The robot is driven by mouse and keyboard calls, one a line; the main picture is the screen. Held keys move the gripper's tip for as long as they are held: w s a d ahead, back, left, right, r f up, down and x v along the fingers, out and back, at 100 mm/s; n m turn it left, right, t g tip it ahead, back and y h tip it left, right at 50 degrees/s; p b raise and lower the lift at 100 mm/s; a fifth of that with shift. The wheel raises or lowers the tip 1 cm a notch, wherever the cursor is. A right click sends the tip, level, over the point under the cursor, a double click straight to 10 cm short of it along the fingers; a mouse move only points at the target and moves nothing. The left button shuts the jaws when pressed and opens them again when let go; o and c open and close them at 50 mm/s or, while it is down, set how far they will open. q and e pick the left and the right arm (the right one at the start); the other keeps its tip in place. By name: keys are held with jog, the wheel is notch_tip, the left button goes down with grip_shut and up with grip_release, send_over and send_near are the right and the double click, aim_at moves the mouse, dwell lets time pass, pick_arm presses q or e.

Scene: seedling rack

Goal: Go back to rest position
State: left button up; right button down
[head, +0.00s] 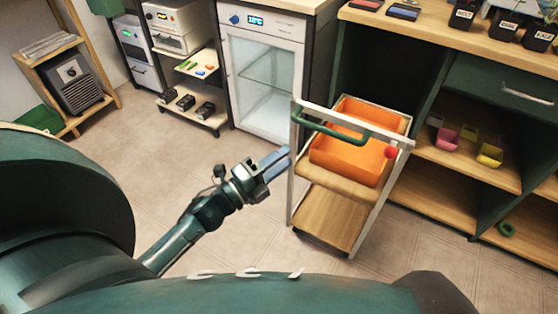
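My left gripper (284,160) is in the middle of the head view, at the end of my arm that reaches up from the lower left. Its two pale blue fingers lie parallel with a gap between them, and nothing shows between them. It is just left of the trolley (335,214) and looks apart from it, over the tiled floor. My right gripper is not in view.
The trolley carries an orange crate (345,157) and has a green handle (343,131). Behind stand a glass-door cooler (266,82), a wooden workbench (445,33) with pots and a small shelf rack (192,115). The tiled floor (140,160) left of my gripper is clear.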

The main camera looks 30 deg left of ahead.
pick_arm(q)
jog(key=shift+s, duration=0.1)
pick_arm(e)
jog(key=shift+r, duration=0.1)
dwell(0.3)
